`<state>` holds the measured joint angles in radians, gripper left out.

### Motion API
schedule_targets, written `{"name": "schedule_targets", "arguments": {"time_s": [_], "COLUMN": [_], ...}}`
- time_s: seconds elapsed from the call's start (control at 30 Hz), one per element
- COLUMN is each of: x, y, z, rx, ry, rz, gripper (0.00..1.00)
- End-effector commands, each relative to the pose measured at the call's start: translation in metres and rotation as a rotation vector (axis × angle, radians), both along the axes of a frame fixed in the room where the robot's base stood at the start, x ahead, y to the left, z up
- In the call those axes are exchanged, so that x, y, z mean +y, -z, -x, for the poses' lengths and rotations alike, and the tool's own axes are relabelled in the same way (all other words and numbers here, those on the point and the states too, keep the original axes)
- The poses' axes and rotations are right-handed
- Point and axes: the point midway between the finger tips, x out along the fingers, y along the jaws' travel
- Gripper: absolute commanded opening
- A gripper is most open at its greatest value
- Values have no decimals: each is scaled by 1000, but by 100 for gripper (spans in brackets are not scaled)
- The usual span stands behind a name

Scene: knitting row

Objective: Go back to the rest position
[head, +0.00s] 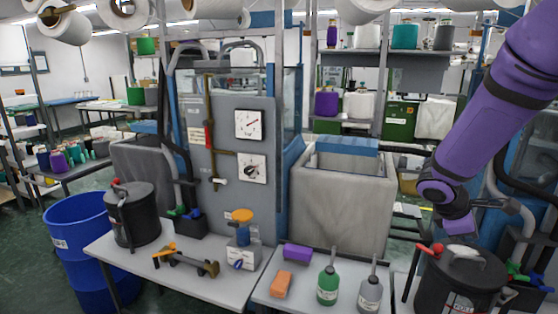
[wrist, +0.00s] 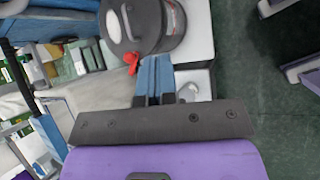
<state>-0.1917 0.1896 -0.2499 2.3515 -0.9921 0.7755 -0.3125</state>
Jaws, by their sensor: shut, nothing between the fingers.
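The fingertips are too small to make out there. In the wrist view a black lidded pot (wrist: 145,25) with a red handle lies beyond the fingers, apart from them.

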Motion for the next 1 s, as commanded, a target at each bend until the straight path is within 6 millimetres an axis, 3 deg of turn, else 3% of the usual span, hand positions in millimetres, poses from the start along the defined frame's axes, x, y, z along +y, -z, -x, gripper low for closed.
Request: {"name": "schedule_targets", "arguments": {"time_s": [0.1, 0.5, 1.0], "x": [9, 48, 109], "y": [-28, -100, -160], "z": [20, 91, 184], "rx": [-104, -393, -657], "ry": [113, 455, 785], "rz": [-81, -374, -772], "gripper": [0, 0, 0]}}
